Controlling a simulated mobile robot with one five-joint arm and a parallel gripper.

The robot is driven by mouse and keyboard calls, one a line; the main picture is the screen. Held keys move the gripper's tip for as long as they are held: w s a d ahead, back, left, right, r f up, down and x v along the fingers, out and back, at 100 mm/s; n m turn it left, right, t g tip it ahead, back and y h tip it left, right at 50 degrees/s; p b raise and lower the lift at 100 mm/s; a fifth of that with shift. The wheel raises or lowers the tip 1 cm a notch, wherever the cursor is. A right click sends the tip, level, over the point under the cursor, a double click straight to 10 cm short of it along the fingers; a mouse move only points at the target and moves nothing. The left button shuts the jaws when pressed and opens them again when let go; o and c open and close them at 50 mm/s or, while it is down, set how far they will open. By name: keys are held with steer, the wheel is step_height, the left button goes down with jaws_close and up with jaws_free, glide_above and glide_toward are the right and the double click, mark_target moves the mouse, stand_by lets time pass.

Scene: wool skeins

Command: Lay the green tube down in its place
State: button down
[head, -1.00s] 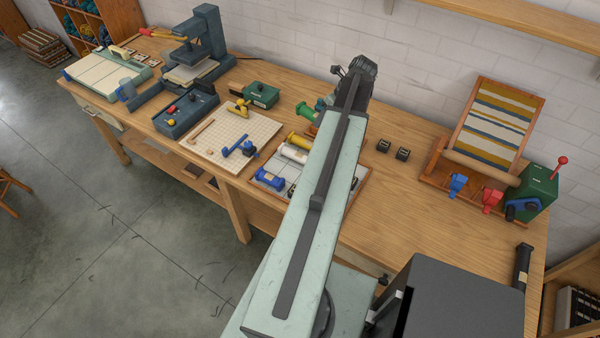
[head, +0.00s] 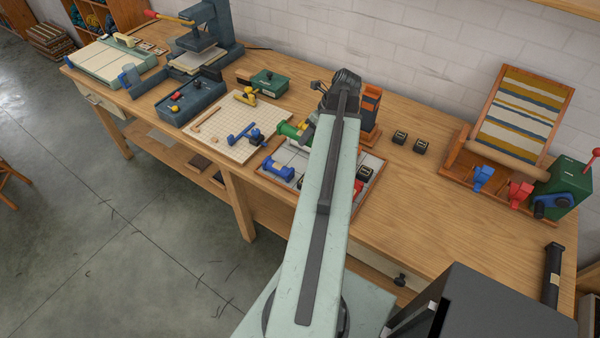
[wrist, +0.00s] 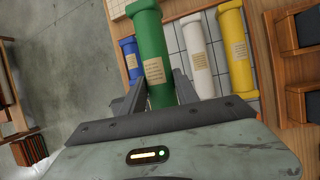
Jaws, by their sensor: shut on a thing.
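My gripper (wrist: 157,82) is shut on the green tube (wrist: 151,45), with one finger on each side of it, in the wrist view. In the head view the green tube (head: 291,131) shows just left of my arm's end, at the back-left edge of the tray (head: 381,166); my jaws are hidden there. In the wrist view a blue tube (wrist: 131,58) lies left of the green one. A white tube (wrist: 196,55) and a yellow tube (wrist: 239,50) lie to its right on the pale gridded floor. Whether the green tube touches the tray I cannot tell.
An orange-brown stand (head: 370,105) is close behind my arm's end. A gridded board (head: 225,128) with blue and yellow tools lies left of the tray. Two small black blocks (head: 399,137) and a striped-cloth loom (head: 515,115) stand right.

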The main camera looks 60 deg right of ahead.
steer(key=shift+w+a+f, duration=0.4)
steer(key=shift+a, duration=0.15)
step_height(320, 180, down, 10)
steer(key=b, duration=1)
steer(key=shift+f, duration=0.15)
steer(key=shift+r, duration=0.2)
steer(key=shift+f, duration=0.15)
steer(key=c, duration=0.9)
jaws_free()
steer(key=shift+d, duration=0.1)
